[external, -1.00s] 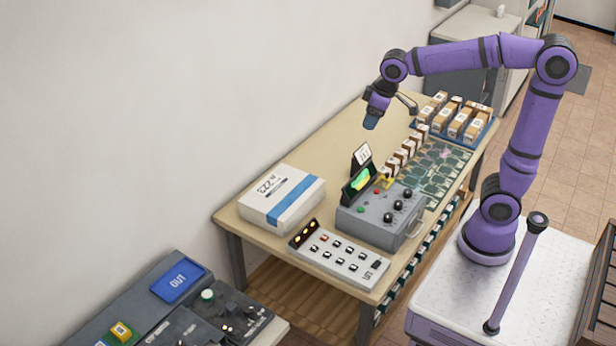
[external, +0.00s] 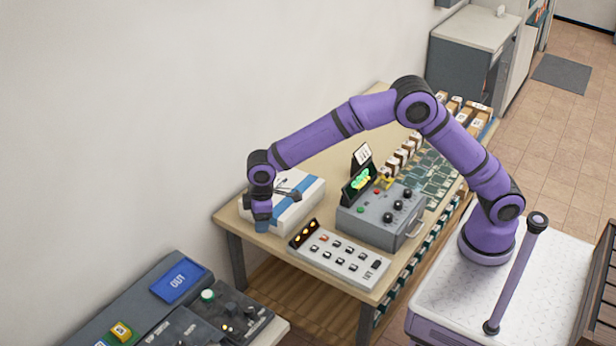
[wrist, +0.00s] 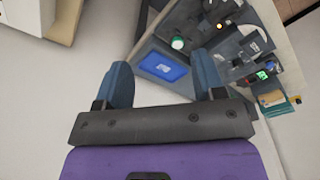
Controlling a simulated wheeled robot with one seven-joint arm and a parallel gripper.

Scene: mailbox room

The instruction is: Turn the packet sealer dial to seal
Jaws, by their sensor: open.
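My gripper (external: 262,218) hangs at the left end of the long table, in front of the white package with the blue stripe. In the wrist view my gripper (wrist: 163,66) is open, its two blue fingers wide apart with nothing between them. I cannot read which device is the packet sealer. A low bench at the lower left holds dark panels (external: 232,312) with small controls; they also show in the wrist view (wrist: 238,52). No dial setting is readable.
The white package (external: 305,203) and a button panel (external: 338,257) lie near my gripper. A blue OUT tray (external: 178,281) and a green button (external: 208,295) are on the low bench. A gap separates bench and table. The wall (external: 120,110) runs close behind.

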